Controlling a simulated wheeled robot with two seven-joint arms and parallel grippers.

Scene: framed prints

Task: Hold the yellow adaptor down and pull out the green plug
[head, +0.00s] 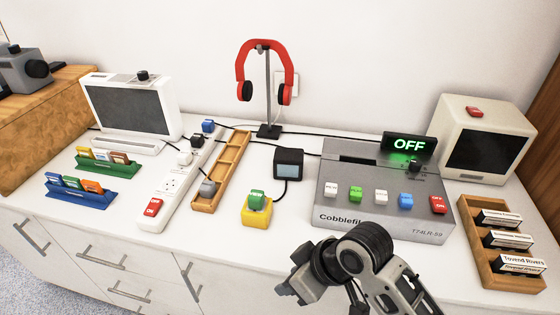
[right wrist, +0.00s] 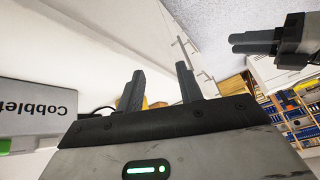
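The yellow adaptor (head: 256,216) stands on the white counter near its front edge in the head view. The green plug (head: 257,198) sits upright in its top. My right gripper (head: 289,290) is in front of and to the right of the adaptor, apart from it. In the right wrist view my right gripper (right wrist: 160,70) has its two fingers spread with nothing held. A bit of yellow shows behind the fingers there, mostly hidden. My left gripper (right wrist: 248,43) shows at the upper right of the right wrist view; its finger gap is unclear. It is outside the head view.
A white power strip (head: 174,184) and a wooden tray (head: 222,165) lie left of the adaptor. A dark cube device (head: 288,163) with a cable stands behind it. The grey Cobblefile machine (head: 345,215) is to the right. Bare counter lies in front.

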